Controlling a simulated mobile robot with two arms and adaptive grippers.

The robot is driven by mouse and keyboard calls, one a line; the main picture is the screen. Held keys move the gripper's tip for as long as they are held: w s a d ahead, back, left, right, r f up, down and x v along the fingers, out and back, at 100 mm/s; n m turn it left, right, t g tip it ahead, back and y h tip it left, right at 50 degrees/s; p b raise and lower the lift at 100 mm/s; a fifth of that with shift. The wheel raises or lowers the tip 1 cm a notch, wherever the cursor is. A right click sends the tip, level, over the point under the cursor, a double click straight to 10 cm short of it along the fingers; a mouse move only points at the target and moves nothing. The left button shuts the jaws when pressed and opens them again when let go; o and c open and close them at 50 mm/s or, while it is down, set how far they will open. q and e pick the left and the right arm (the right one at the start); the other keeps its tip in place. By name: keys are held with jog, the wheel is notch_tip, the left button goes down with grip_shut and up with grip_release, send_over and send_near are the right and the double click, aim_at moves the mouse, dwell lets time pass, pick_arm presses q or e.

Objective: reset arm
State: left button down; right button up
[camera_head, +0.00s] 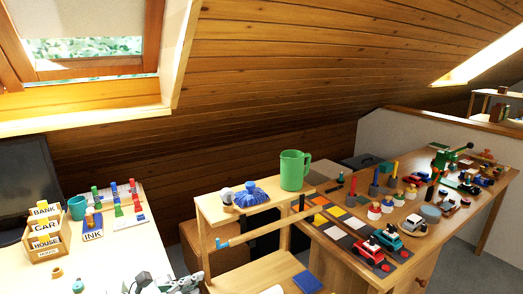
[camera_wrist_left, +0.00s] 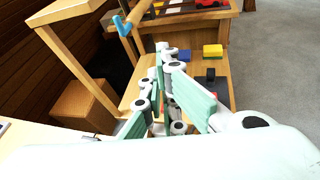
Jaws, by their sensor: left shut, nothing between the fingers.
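My left gripper (camera_head: 178,284) shows at the bottom edge of the head view, between the white table and the wooden shelf stand. In the left wrist view the pale green fingers of my left gripper (camera_wrist_left: 165,92) are together with nothing held, in front of the stand. My right gripper is in neither view. The wooden shelf stand (camera_head: 236,205) carries a green mug (camera_head: 292,170) and a blue lidded object (camera_head: 250,195) on its top. A wooden rod (camera_head: 255,234) with a blue end crosses the stand; its blue hook (camera_wrist_left: 122,25) shows in the left wrist view.
The white table (camera_head: 125,250) at left holds a word-card box (camera_head: 45,238), a teal mug (camera_head: 78,207) and peg boards. The long wooden workbench (camera_head: 440,232) at right holds toy cars and several small toys. A blue block (camera_head: 307,281) lies on the stand's lower shelf.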

pick_arm(q)
notch_tip(320, 180, up, 9)
jog(key=s+d+n+t, duration=0.2)
jog(key=n+t, duration=0.5)
jog(key=n, duration=0.6)
jog(key=s+a+f+n+g+y, duration=0.1)
jog(key=s+a+f+n+y, duration=0.35)
jog(key=n, duration=0.65)
jog(key=s+a+f+n+g+y, duration=0.1)
jog(key=s+a+f+n+y, duration=0.1)
jog(key=a+f+n+y, duration=0.55)
jog(key=s+d+f+n+g+h, duration=0.15)
jog(key=s+f+n+g, duration=0.25)
jog(key=s, duration=0.4)
jog(key=s+d+f+n+g, duration=0.3)
jog(key=s+f+n+g, duration=0.1)
jog(key=s, duration=0.3)
jog(key=s+d+f+n+g+h, duration=0.1)
jog(key=s+d+f+n+g, duration=0.1)
jog(key=s+f+n+g, duration=0.45)
jog(key=s+f+m+t, duration=0.1)
jog(key=s+f+m, duration=0.15)
jog(key=f, duration=2.15)
jog(key=s+a+f+g, duration=0.1)
jog(key=s+a+f, duration=0.1)
jog(key=s+f, duration=1.4)
jog(key=shift+s+a+f, duration=0.15)
jog(key=shift+s+f, duration=0.25)
jog(key=shift+s, duration=0.8)
